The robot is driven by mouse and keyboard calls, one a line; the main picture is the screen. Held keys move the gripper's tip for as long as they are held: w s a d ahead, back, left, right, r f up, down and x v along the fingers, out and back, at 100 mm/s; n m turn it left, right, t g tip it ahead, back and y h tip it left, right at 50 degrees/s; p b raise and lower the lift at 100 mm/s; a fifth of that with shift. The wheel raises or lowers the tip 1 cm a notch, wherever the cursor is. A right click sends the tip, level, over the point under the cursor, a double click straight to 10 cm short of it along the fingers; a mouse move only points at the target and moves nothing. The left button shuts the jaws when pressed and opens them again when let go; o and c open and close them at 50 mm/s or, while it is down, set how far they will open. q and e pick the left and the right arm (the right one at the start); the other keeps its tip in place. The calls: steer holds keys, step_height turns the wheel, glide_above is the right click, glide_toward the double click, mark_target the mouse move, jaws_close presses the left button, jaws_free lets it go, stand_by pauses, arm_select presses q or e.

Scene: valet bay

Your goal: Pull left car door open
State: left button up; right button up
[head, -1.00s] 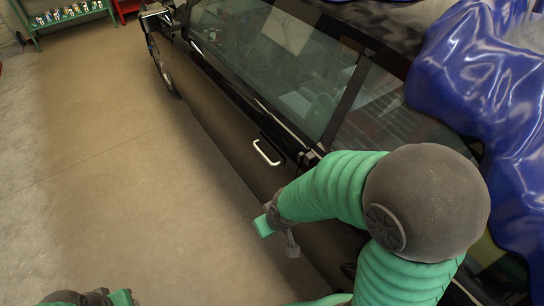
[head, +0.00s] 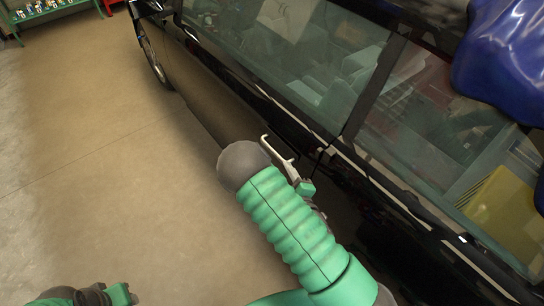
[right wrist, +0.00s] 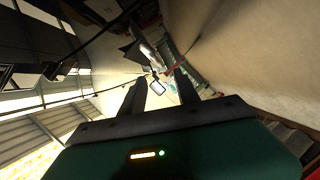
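The black car's left door (head: 222,100) looks flush with the car's side in the head view. Its pale handle (head: 277,150) sits below the window line, partly covered by my right arm. My right gripper (head: 297,178) is at the rear end of the handle; whether it touches is unclear. In the right wrist view the two dark fingers (right wrist: 160,90) stand apart, with a pale loop (right wrist: 158,87), likely the handle, showing between their tips. My left gripper (head: 122,293) is low at the left, away from the car; its fingers are not clear.
Open brown floor (head: 110,140) lies left of the car. A green shelf (head: 50,15) with small items stands at the far left. A blue cover (head: 505,60) drapes over the car's roof. A yellow object (head: 505,205) shows through the rear window.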

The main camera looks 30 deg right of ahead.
mark_target(272, 151)
steer(key=x, duration=1.3)
steer(key=shift+r, duration=0.1)
jaws_close()
steer(key=shift+a, duration=0.1)
stand_by(0.6)
